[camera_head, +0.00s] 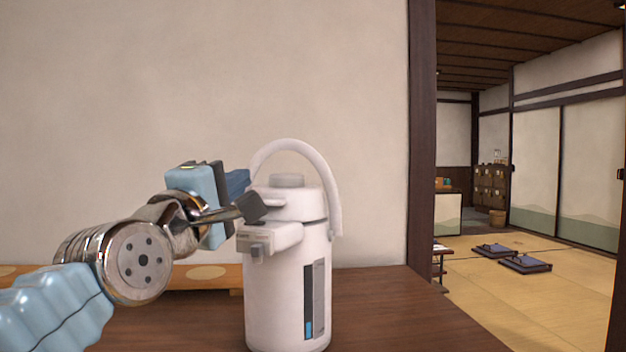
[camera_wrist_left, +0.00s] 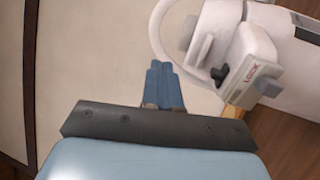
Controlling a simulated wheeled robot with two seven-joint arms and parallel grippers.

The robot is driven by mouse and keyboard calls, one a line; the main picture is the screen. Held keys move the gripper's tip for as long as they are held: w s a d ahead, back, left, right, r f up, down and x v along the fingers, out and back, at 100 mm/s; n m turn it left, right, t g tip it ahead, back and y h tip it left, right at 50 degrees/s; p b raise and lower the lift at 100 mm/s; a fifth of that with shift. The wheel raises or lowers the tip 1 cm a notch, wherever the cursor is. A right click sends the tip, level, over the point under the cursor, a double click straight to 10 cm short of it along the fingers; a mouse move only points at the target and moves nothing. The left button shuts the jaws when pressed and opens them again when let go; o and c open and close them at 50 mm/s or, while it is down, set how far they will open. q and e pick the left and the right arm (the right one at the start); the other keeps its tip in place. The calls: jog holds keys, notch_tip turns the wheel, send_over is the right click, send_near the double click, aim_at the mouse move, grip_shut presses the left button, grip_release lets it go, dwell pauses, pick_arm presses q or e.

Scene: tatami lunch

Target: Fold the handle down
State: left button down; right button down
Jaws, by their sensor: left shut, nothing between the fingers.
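A white air pot (camera_head: 287,270) stands upright on the wooden table. Its curved white handle (camera_head: 327,172) is raised in an arch over the lid. In the left wrist view the handle (camera_wrist_left: 156,35) curves at the upper middle, beside the pot's spout with the LOCK label (camera_wrist_left: 252,78). My left gripper (camera_head: 240,183) is at the pot's left, near the lid and the handle's left side. Its blue fingers (camera_wrist_left: 163,86) are shut together with nothing between them. In the left wrist view they are apart from the handle. My right gripper is not in view.
The dark wooden table (camera_head: 390,310) is clear to the right of the pot. A dark post (camera_head: 421,130) stands at the right, with a tatami room beyond.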

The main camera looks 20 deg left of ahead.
aim_at(281, 152)
pick_arm(q)
jog(key=shift+s+d+f, duration=0.15)
jog(key=shift+d, duration=0.25)
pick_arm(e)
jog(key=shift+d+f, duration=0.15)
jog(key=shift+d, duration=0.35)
